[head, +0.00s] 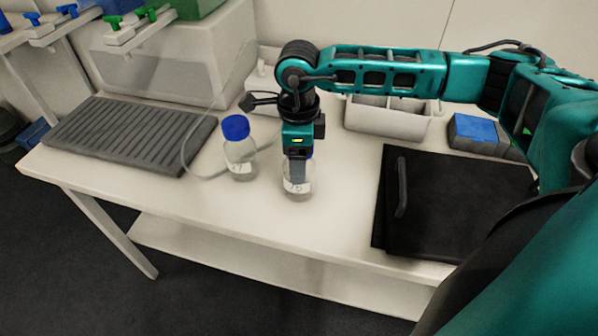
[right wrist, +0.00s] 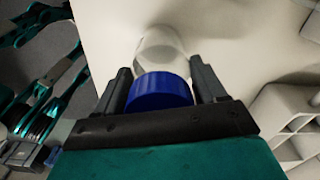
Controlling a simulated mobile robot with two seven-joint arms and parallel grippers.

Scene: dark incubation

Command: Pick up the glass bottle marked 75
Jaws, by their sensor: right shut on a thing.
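A clear glass bottle (head: 297,188) stands on the white table (head: 330,228), with a white label that seems to read 75 or similar, partly hidden by my gripper. My right gripper (head: 298,160) reaches down over it from above. In the right wrist view, the fingers of my right gripper (right wrist: 163,88) sit on both sides of the bottle's blue cap (right wrist: 160,92) and are shut on it. The bottle's glass body (right wrist: 160,47) shows beyond the cap. A second glass bottle (head: 240,160) with a blue cap and a label stands to the left.
A grey ribbed mat (head: 130,135) lies at the left of the table. A black flat case (head: 450,205) lies to the right. A white divided holder (head: 385,120) and a blue-topped box (head: 475,132) stand behind. A thin clear tube loops by the second bottle.

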